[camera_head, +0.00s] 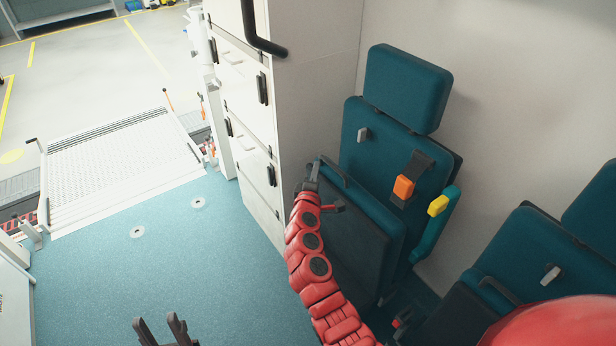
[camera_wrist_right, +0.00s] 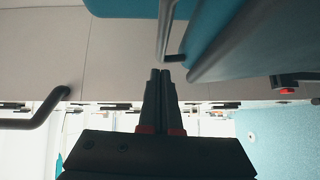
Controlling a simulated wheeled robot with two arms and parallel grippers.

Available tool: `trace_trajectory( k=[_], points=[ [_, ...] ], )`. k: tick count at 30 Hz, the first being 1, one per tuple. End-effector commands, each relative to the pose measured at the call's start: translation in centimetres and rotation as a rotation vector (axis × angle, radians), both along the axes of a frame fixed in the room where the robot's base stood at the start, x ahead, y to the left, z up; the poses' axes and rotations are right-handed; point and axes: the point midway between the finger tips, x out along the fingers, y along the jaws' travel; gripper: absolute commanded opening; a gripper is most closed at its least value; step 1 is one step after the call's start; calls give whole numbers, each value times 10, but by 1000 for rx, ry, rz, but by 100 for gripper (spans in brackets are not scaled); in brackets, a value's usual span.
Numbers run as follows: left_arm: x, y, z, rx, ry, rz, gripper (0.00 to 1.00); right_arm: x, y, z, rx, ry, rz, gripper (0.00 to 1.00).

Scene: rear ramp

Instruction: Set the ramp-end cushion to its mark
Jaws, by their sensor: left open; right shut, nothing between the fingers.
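The ramp-end seat's cushion (camera_head: 385,225) has teal sides and a dark underside. It is folded up steeply against its teal backrest, with a dark bar (camera_head: 333,171) along its upper edge. My right gripper (camera_head: 312,176) is shut and empty beside the cushion's upper left corner. In the right wrist view its closed fingertips (camera_wrist_right: 160,75) are close to a grey metal bar (camera_wrist_right: 166,32) beside a teal cushion edge (camera_wrist_right: 230,35); I cannot tell whether they touch. My left gripper (camera_head: 160,328) is open and empty above the floor. I cannot make out a mark.
A second teal seat (camera_head: 530,255) stands to the right. An orange buckle (camera_head: 404,187) and a yellow buckle (camera_head: 438,205) hang at the first seat. A white cabinet (camera_head: 245,115) stands left of it. The ramp (camera_head: 120,165) lies beyond clear blue floor (camera_head: 190,265).

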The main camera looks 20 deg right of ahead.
Motion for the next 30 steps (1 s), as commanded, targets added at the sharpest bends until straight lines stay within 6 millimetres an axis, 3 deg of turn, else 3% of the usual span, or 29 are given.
trace_trajectory(
  k=[6,17,24,30],
  points=[
    [0,0,4,0,0,0,47,5,-15,0,2,-2,-1,0],
    [0,0,6,0,1,0,47,6,-17,1,4,-1,0,0],
    [0,0,42,0,0,0,47,20,-56,15,88,32,-2,0],
    [0,0,50,0,1,0,47,27,-78,10,138,50,-2,0]
  ],
)
